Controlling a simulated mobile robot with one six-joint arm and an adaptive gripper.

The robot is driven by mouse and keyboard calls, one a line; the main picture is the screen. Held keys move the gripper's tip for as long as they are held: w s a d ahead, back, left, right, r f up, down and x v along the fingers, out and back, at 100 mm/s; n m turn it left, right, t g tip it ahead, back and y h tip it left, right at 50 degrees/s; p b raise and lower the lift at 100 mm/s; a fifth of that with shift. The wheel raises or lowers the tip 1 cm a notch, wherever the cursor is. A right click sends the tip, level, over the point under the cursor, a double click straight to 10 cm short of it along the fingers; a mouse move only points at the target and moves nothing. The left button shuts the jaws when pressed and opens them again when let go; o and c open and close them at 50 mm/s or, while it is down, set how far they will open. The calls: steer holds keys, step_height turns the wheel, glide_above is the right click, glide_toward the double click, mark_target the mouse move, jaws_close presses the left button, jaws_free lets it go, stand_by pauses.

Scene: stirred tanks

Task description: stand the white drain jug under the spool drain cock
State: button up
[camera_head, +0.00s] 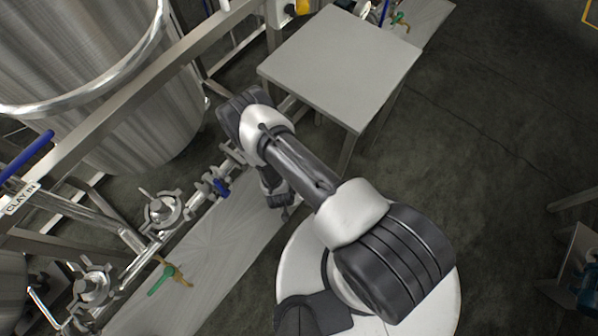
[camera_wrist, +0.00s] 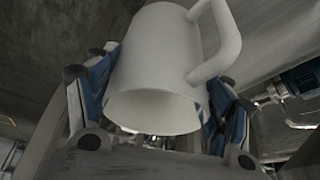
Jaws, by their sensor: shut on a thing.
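In the head view my arm hides the jug, and only a bit of the gripper end shows over the steel shelf. A brass cock with a green handle (camera_head: 168,277) sits on the pipework at lower left. Another green-handled cock (camera_head: 400,20) is at the top right. I cannot tell which is the spool drain cock.
A long low steel shelf (camera_head: 215,252) runs below the pipe line. A blue-handled valve (camera_head: 220,187) and clamped fittings (camera_head: 163,210) stand along it. A square grey table (camera_head: 345,60) is beyond my arm. A large steel tank (camera_head: 130,110) is at left.

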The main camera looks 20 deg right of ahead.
steer(key=shift+w+d+f+b, duration=0.6)
steer(key=shift+w+d, duration=0.25)
steer(key=shift+w, duration=0.55)
steer(key=shift+w+d+f+b, duration=0.55)
steer(key=shift+w+d, duration=0.3)
steer(key=shift+w, duration=0.6)
steer(key=shift+w+d+f+b, duration=0.6)
steer(key=shift+w+d, duration=0.25)
steer(key=shift+w, duration=0.55)
steer(key=shift+f, duration=0.1)
steer(key=shift+f, duration=0.15)
steer(key=o, duration=1.2)
steer(key=shift+c, duration=0.2)
